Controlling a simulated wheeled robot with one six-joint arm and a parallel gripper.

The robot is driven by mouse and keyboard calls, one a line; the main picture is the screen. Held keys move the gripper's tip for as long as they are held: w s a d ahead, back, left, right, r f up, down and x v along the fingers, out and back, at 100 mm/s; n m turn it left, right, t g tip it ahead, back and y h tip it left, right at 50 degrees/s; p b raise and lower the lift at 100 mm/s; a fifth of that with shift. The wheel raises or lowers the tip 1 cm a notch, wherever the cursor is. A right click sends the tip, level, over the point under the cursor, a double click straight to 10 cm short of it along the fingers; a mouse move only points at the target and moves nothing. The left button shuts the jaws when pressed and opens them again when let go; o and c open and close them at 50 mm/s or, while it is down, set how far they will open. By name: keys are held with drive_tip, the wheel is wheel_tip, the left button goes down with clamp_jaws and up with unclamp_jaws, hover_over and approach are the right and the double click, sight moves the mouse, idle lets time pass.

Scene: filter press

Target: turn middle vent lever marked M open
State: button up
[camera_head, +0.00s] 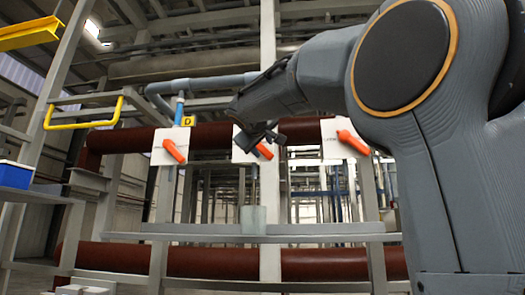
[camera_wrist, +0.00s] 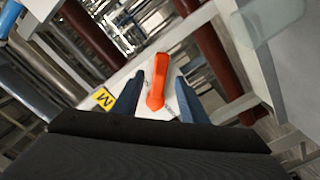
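The middle vent lever (camera_head: 264,151) is an orange handle on a white plate (camera_head: 239,155), partly hidden behind my gripper in the head view. In the wrist view the orange lever (camera_wrist: 158,80) lies between my two dark fingers, with a yellow M label (camera_wrist: 103,98) to its left. My gripper (camera_wrist: 158,98) is open, with a visible gap between each finger and the lever. In the head view my gripper (camera_head: 258,140) is in front of the middle plate. I cannot tell how deep the fingers reach around the lever.
Similar orange levers stand on white plates to the left (camera_head: 174,150) and right (camera_head: 353,142). A yellow D label (camera_head: 187,121) is above the left plate. A dark red pipe (camera_head: 215,135) runs behind the plates. A grey rail (camera_head: 200,237) crosses below.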

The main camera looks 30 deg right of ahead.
sight(264, 151)
drive_tip(key=shift+p+x, duration=1.05)
drive_tip(key=shift+x, duration=1.65)
drive_tip(key=shift+d, duration=0.1)
clamp_jaws()
